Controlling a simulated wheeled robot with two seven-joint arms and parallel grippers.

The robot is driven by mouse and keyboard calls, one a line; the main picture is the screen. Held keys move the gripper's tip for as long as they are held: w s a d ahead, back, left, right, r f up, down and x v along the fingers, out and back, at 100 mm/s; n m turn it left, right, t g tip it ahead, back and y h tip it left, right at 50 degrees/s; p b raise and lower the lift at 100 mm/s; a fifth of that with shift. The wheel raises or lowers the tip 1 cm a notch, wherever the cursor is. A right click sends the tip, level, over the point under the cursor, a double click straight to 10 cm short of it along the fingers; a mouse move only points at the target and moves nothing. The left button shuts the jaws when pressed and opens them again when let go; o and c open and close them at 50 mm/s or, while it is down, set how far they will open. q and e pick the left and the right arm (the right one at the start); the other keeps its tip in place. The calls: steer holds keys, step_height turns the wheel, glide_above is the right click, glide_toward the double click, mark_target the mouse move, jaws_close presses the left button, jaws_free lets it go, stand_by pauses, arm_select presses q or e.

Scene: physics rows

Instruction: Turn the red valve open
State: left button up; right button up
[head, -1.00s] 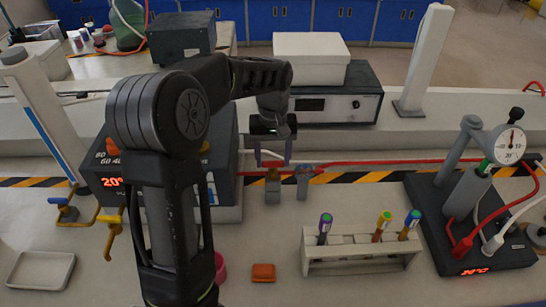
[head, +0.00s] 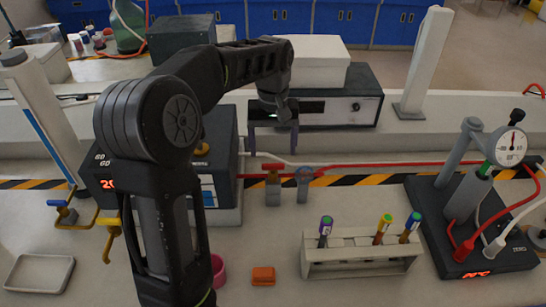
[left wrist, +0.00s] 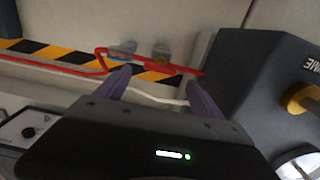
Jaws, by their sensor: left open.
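Two small valves stand side by side on the bench in the head view, behind the test tube rack. My right gripper is not in view.
A grey instrument with a white box (head: 312,60) is behind. The tube rack (head: 360,254) and a small orange block (head: 263,276) are in front.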

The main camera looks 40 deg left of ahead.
arm_select(q)
steer(key=shift+r, duration=1.5)
steer(key=shift+f, duration=0.1)
